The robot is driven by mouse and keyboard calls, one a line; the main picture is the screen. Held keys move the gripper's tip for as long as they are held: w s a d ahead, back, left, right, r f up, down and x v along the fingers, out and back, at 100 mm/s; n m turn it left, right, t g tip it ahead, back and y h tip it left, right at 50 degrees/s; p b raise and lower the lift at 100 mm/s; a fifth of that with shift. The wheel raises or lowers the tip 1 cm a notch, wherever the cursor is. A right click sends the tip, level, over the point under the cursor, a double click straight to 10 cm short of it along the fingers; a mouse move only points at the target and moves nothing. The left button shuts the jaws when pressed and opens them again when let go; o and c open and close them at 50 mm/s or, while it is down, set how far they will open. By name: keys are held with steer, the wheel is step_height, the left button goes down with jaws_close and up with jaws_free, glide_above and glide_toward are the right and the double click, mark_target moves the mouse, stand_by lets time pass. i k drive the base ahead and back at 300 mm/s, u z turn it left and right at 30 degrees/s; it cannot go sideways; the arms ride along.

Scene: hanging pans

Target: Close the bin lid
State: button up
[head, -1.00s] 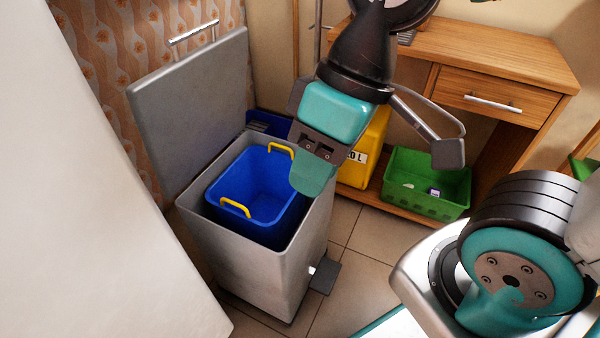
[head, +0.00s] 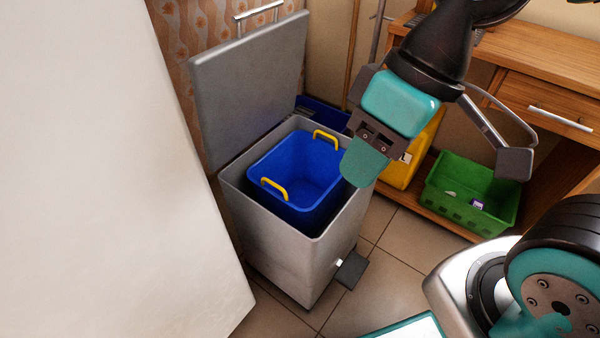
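The bin (head: 290,262) is a tall grey box on the tiled floor, open at the top, with a blue inner bucket (head: 270,190) with yellow handles. Its grey lid (head: 245,85) stands raised at the back left, leaning slightly back, with a metal bar handle (head: 258,10) at its upper edge. My gripper (head: 438,165) hangs from the top right with its fingers spread wide and nothing between them. Its teal-tipped left finger overlaps the bin's right rim in the picture; contact cannot be told. It is apart from the lid.
A large white surface (head: 90,160) fills the left side. A pedal (head: 352,270) sticks out at the bin's lower right. A wooden desk (head: 550,80), a yellow container (head: 405,172) and a green crate (head: 465,205) stand at the right. Tiled floor (head: 390,260) is bare in front of them.

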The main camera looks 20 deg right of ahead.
mark_target(242, 85)
steer(key=z, duration=0.05)
steer(key=k, duration=0.65)
steer(key=u, duration=0.5)
steer(key=i, duration=1)
steer(key=z, duration=0.35)
